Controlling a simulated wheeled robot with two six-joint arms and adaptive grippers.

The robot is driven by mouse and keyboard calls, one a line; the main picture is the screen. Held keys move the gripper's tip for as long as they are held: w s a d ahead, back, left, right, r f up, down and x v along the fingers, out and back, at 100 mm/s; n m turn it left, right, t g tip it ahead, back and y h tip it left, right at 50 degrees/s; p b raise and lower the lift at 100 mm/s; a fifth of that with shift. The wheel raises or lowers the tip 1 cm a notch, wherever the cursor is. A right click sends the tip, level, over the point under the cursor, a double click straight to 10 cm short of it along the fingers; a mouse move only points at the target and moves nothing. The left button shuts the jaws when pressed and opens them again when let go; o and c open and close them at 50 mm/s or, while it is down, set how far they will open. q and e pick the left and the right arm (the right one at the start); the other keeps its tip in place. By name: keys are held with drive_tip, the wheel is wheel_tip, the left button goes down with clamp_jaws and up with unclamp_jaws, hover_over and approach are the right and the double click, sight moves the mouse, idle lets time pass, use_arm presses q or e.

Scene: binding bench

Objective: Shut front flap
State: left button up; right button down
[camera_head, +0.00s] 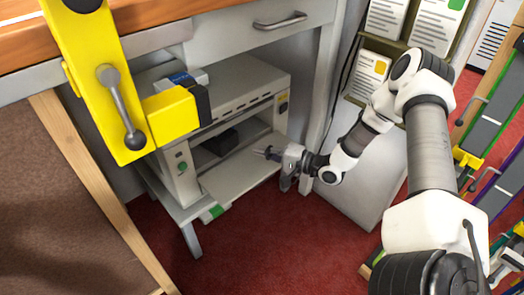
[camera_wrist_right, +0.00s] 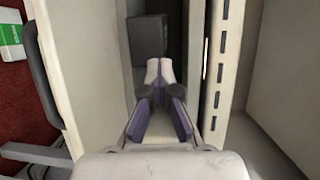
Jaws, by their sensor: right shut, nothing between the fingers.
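The grey machine (camera_head: 225,97) sits on a low stand under the bench. Its front flap (camera_head: 238,180) hangs open, sloping outward from the front. A dark block (camera_head: 218,141) shows inside the opening. My right gripper (camera_head: 264,154) is shut and empty, reaching in from the right over the open flap. In the right wrist view the closed fingers (camera_wrist_right: 160,68) point into the gap between the flap (camera_wrist_right: 85,65) on the left and the slotted machine body (camera_wrist_right: 222,75) on the right. The dark block (camera_wrist_right: 148,38) lies beyond the fingertips. Whether they touch the flap is unclear. My left gripper is not in view.
A yellow clamp (camera_head: 105,85) with a lever hangs at the bench edge and overlaps the machine's left part. A drawer (camera_head: 262,38) is above. A pale cabinet (camera_head: 365,165) stands at the right. Red floor (camera_head: 270,240) is clear in front.

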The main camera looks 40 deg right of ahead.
drive_tip(key=c, duration=1.2)
unclamp_jaws()
wheel_tip(320, 180, up, 10)
drive_tip(key=shift+c, duration=0.3)
